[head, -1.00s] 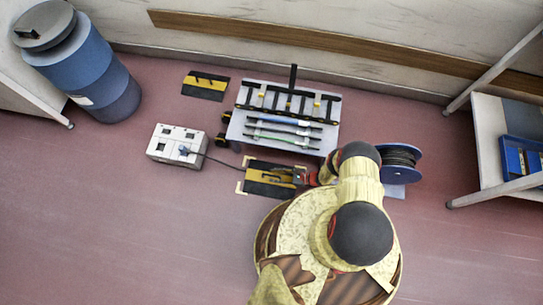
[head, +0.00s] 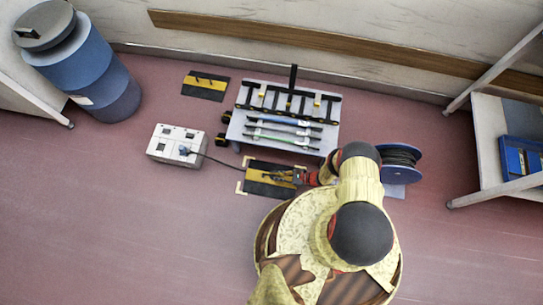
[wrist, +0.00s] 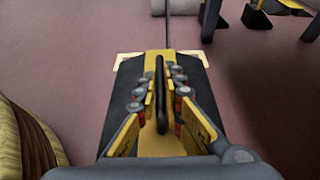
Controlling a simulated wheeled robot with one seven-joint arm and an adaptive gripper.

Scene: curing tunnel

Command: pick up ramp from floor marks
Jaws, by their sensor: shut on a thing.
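The ramp (head: 257,186) is a black plate with a yellow middle band and a black upright handle. It lies at the pale corner marks (head: 240,188) on the floor, in front of the trolley. In the wrist view the ramp (wrist: 122,100) fills the middle, and its handle (wrist: 161,85) stands between my fingers. My gripper (wrist: 161,98) is shut on the handle. It also shows in the head view (head: 284,177), reaching in from the right. Pale marks (wrist: 130,58) show at the ramp's far corners; the near corners are hidden by my gripper.
A cable (head: 220,161) runs from a white socket box (head: 177,146) to the ramp. A trolley (head: 245,128) with rods stands just behind.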

